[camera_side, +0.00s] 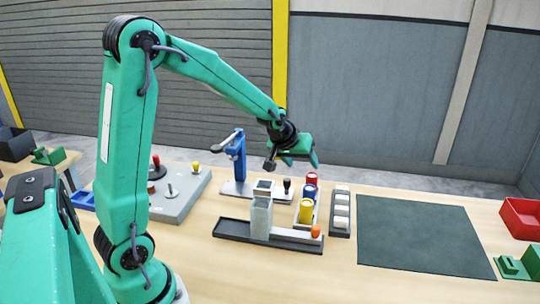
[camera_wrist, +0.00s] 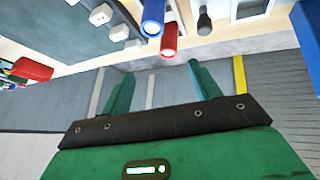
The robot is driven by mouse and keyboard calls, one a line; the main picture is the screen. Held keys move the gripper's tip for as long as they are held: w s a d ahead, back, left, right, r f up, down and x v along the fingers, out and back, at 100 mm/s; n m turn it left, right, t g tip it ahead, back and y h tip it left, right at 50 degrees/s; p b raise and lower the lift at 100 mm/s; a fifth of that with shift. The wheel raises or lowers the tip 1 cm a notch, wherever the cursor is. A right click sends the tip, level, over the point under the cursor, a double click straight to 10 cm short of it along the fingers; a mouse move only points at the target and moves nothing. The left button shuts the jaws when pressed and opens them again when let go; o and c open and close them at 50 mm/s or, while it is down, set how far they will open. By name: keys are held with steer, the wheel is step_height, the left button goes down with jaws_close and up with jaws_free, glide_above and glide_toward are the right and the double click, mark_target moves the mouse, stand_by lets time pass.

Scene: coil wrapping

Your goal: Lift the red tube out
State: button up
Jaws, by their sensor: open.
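The red tube (camera_side: 312,178) stands upright at the back of a short row in a narrow light rack (camera_side: 296,217). The blue tube (camera_side: 309,191) stands in front of it, then the yellow tube (camera_side: 306,211). My gripper (camera_side: 301,161) is above the back end of this row, apart from the tubes, with its fingers spread and nothing between them. In the wrist view my gripper (camera_wrist: 160,69) shows two open green fingers. The red tube (camera_wrist: 169,42) appears beyond the fingertips, with the blue tube (camera_wrist: 152,18) beside it. The tubes' lower ends are hidden.
A dark strip with white blocks (camera_side: 341,211) lies right of the rack. A blue lever press (camera_side: 237,158) is behind left. A dark mat (camera_side: 420,235) is clear.

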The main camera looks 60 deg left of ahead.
steer(key=n, duration=0.1)
glide_toward(309, 176)
steer(key=x, duration=0.3)
steer(key=shift+d+f, duration=0.1)
steer(key=shift+x, duration=1.25)
steer(key=shift+f, duration=0.1)
steer(key=shift+x, duration=2.5)
steer(key=shift+w, duration=0.1)
steer(key=c, duration=1.1)
